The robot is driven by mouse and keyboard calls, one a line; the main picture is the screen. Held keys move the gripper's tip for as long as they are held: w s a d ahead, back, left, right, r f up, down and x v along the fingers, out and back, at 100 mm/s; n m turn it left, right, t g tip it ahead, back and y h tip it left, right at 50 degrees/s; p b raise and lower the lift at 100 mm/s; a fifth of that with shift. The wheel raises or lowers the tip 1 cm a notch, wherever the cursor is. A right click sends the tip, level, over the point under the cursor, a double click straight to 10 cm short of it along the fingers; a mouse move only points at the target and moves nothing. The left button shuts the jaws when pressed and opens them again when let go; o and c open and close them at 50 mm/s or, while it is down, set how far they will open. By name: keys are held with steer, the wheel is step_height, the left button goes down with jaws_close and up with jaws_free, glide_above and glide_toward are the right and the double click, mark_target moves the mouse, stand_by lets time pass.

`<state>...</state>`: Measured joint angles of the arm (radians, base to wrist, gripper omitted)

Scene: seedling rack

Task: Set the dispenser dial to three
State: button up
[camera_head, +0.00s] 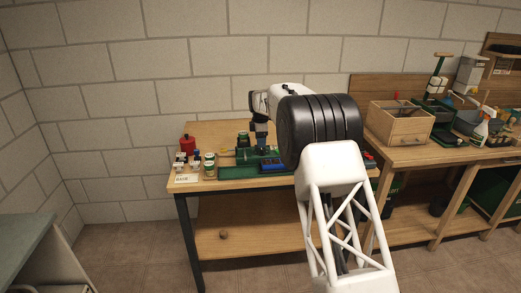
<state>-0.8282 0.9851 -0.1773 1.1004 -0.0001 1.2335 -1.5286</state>
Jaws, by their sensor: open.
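My gripper (262,149) points down over the left wooden table (225,132). It is just above or among the green tray and a blue item; contact cannot be told at this size. It is open, with nothing clearly held. I cannot make out a dial or its numbers. A pale box-like unit (470,72) at the far right and a green and white stand (437,80) beside it could be a dispenser, but I cannot tell. My arm hides part of the left table.
A green tray (228,173) with a blue item (272,166) lies under my gripper. A red container (187,144) and several small jars (209,167) stand left of it. A wooden box (399,128) and a spray bottle (482,125) stand on the right bench.

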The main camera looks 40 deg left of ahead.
mark_target(261, 150)
steer(key=shift+f, duration=2.35)
steer(key=shift+c, duration=0.4)
steer(key=c, duration=0.9)
steer(key=shift+o, duration=0.2)
steer(key=shift+m, duration=2.2)
